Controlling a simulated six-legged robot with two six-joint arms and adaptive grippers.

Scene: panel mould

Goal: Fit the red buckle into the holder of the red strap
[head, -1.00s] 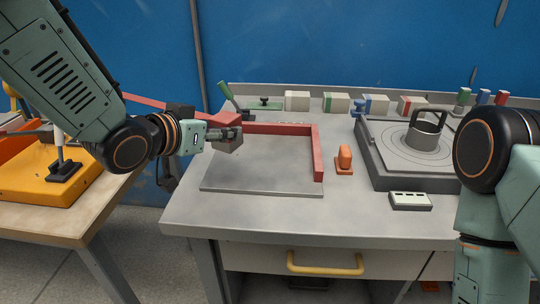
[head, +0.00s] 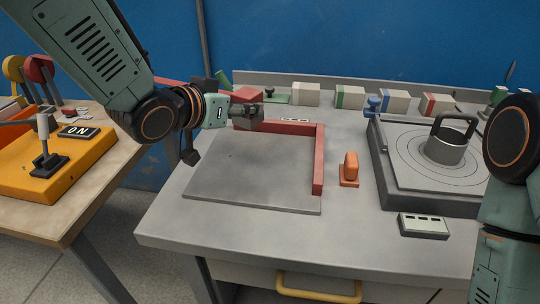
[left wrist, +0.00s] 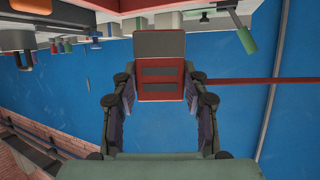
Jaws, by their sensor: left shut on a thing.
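My left gripper (head: 250,111) is shut on a blocky piece, red below and grey above in the left wrist view (left wrist: 160,88), which I take to be the red buckle. The piece has two dark slots, and a finger stands on each side of it. In the head view the gripper is over the back left corner of the grey mould plate (head: 250,175). The red strap (head: 170,86) runs behind my left arm; a red line (left wrist: 265,80) crosses to the right in the left wrist view. I cannot make out the holder. My right gripper is outside the frame.
Red bars (head: 318,170) edge the plate's back and right. An orange piece (head: 349,170) stands right of it, then a hotplate-like unit (head: 400,185) with a grey handled pot (head: 447,145). Several coloured blocks line the back. A yellow lever box (head: 70,170) stands at left.

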